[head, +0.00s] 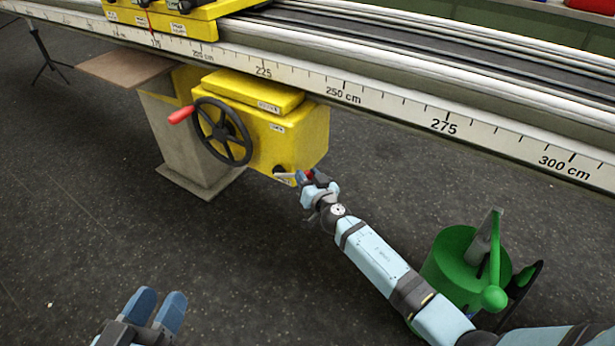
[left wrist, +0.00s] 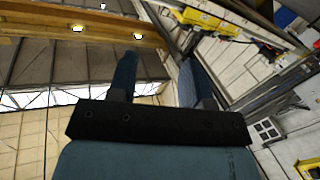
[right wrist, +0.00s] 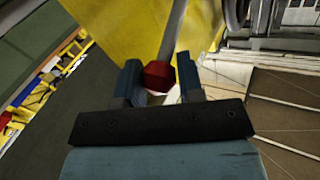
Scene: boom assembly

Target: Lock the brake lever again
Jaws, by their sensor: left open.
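The brake lever is a thin grey rod with a red knob (right wrist: 158,75), on the front of the yellow box (head: 298,140) under the boom rail. In the head view the rod (head: 285,176) points right from a dark round hub, and the knob is mostly hidden by my right gripper (head: 305,178). In the right wrist view the knob lies between the two fingers of my right gripper (right wrist: 158,82), very close to both; whether they press on it I cannot tell. My left gripper (head: 157,302) is open and empty, low at the left, far from the lever.
A black handwheel (head: 222,131) with a red handle (head: 181,115) sits left of the lever. The scaled rail (head: 400,110) runs above. A pedestal (head: 180,140) stands behind the wheel. A green drum (head: 455,265) is beside my right arm.

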